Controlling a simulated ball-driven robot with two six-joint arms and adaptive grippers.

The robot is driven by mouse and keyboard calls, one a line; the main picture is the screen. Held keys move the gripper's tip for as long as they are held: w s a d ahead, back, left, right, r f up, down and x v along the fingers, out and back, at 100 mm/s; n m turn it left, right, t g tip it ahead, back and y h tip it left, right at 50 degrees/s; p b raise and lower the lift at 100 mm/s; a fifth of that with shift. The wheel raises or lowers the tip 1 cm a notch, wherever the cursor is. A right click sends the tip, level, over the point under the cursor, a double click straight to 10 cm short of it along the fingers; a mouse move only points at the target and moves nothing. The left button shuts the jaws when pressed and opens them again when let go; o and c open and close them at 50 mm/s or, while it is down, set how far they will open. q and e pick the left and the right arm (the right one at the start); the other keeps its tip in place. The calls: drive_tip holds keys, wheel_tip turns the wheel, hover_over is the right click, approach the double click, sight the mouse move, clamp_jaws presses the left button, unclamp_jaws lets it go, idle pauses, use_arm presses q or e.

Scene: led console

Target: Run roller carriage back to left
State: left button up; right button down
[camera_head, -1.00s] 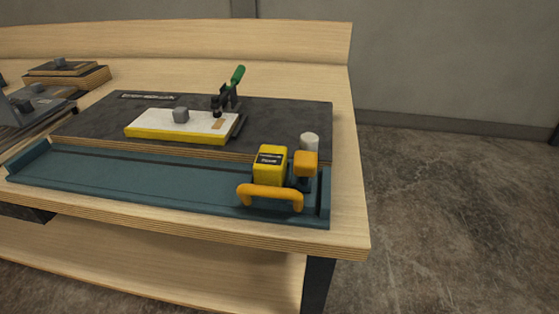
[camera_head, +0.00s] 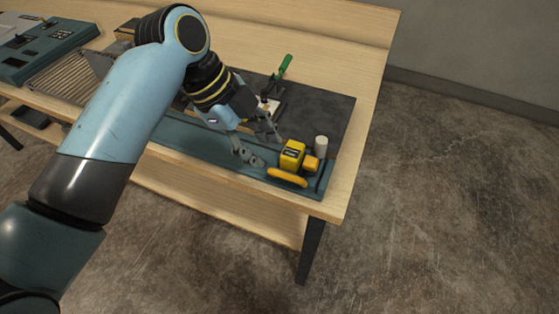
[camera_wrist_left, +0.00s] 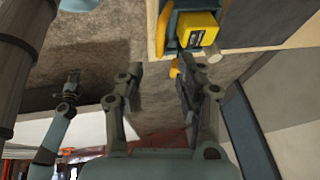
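The roller carriage (camera_head: 292,157) is a yellow block with a dark label and an orange handle (camera_head: 287,178) along its front. It sits at the right end of the long teal track (camera_head: 190,142). It also shows at the top of the left wrist view (camera_wrist_left: 197,30). My left gripper (camera_head: 266,150) is above the track, just left of the carriage, with its fingers spread and nothing between them. It looks apart from the carriage. What seems to be my right gripper (camera_wrist_left: 72,78) shows small in the left wrist view, away from the bench; its finger state is unclear.
A white cylinder (camera_head: 320,146) stands behind the carriage at the right. A teal console (camera_head: 45,50) is at the far left. My left arm hides much of the bench's middle.

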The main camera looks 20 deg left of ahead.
sight(283, 173)
use_arm(q)
drive_tip(key=p+x, duration=0.1)
drive_tip(key=x, duration=0.7)
drive_tip(key=shift+d+f, duration=0.1)
drive_tip(key=shift+c, duration=0.4)
clamp_jaws()
drive_tip(key=shift+w, duration=0.1)
